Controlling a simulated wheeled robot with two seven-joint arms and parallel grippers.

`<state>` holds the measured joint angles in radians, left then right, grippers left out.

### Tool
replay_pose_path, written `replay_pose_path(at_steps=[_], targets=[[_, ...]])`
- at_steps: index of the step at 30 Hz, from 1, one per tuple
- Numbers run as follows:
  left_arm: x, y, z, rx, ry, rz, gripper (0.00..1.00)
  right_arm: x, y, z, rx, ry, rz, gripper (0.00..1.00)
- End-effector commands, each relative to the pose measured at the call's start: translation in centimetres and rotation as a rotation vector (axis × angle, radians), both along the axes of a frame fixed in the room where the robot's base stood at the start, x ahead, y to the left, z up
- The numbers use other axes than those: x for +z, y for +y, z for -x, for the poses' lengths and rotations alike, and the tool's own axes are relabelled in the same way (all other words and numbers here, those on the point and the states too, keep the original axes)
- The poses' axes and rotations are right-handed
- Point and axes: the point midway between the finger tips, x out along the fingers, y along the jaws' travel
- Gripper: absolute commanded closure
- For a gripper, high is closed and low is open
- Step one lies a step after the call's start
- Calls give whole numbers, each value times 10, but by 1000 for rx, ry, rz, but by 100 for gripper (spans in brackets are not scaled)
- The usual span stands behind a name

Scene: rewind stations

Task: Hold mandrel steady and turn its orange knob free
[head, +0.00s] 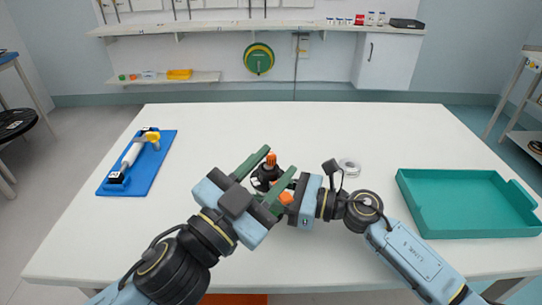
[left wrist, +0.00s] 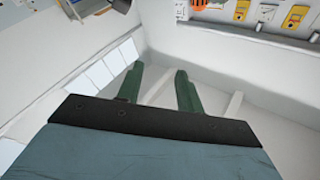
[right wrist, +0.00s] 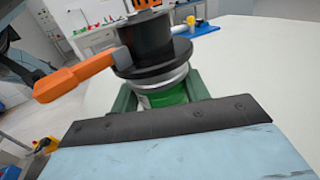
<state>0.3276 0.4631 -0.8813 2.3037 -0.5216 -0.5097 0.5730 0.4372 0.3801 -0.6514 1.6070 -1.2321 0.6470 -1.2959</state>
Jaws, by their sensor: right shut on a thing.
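The mandrel (head: 262,178) stands near the middle of the white table, a dark body with its orange knob (head: 271,159) on top. In the right wrist view its black upper part (right wrist: 150,45) sits over a silver ring and a green lower part, with an orange lever (right wrist: 75,78) to the left. My right gripper (right wrist: 160,92) is shut on the green lower part. My left gripper (head: 280,161) is open, its green fingers on either side of the knob in the head view. The left wrist view shows these fingers (left wrist: 158,80) with nothing between them.
A blue tray (head: 108,187) with a yellow-and-white tool (head: 133,152) lies at the left. A teal tray (head: 470,232) lies at the right. The back of the table is clear.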

Motion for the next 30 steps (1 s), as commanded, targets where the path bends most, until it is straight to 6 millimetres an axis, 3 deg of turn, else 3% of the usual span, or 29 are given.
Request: replay_pose_path(at_steps=[3,6,11,17,30], targets=[[-25,28,6,74,221,100,63,0,0,0,0,0,0,84],[-39,43,10,119,338,156,63,0,0,0,0,0,0,84],[-49,52,12,153,420,194,63,0,0,0,0,0,0,84],[-48,42,-9,157,423,199,63,0,0,0,1,0,0,84],[-49,4,-80,156,422,195,63,0,0,0,0,0,0,84]])
